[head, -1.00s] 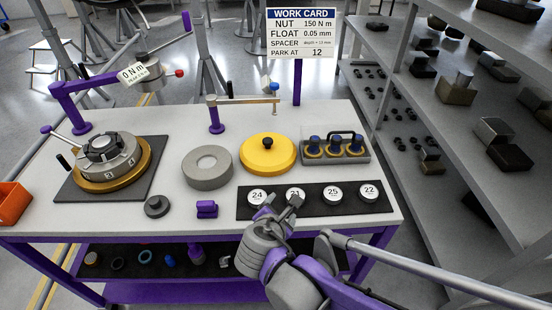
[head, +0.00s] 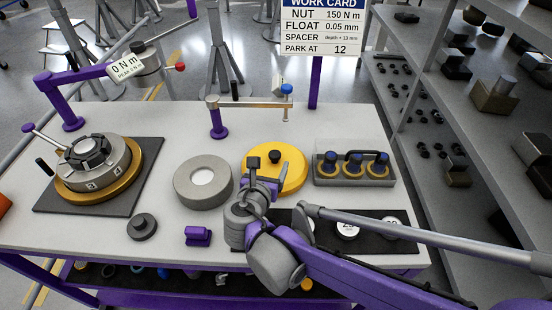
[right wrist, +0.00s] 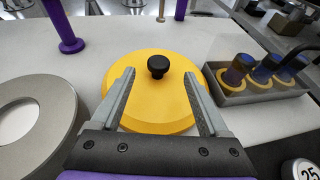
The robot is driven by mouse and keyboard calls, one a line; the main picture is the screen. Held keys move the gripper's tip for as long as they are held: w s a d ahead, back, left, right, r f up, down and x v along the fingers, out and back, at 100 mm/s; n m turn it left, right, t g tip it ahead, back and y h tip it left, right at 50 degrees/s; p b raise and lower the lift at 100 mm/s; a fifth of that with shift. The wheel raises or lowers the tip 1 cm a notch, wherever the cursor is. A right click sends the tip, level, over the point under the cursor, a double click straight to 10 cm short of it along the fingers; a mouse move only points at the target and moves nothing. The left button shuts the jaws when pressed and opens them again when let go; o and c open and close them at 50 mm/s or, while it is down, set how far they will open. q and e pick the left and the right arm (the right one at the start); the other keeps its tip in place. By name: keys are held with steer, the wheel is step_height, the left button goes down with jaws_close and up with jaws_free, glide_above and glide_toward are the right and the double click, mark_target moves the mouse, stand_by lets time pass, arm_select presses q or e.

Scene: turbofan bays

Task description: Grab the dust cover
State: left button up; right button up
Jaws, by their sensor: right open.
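The dust cover appears to be the yellow disc (head: 293,169) with a black knob (head: 275,156), lying on the grey bench top. In the right wrist view the yellow disc (right wrist: 150,100) fills the middle, and its black knob (right wrist: 157,66) stands straight ahead between the finger lines. My right gripper (head: 264,172) is open and empty over the near left part of the disc. Its two fingers (right wrist: 159,80) point toward the knob, one on each side, with the knob just beyond the tips. My arm hides part of the disc's near edge. My left gripper is not in view.
A grey ring (head: 186,194) lies left of the disc. A purple post with a horizontal arm (head: 217,122) stands behind. White numbered discs (head: 347,230) sit on a black mat in front.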

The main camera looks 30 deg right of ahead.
mark_target(276, 151)
steer(key=x, duration=0.9)
steer(key=shift+w+d+b, duration=0.1)
steer(key=shift+w+b, duration=0.2)
steer(key=shift+b, duration=0.05)
steer(key=shift+r, duration=0.1)
jaws_close()
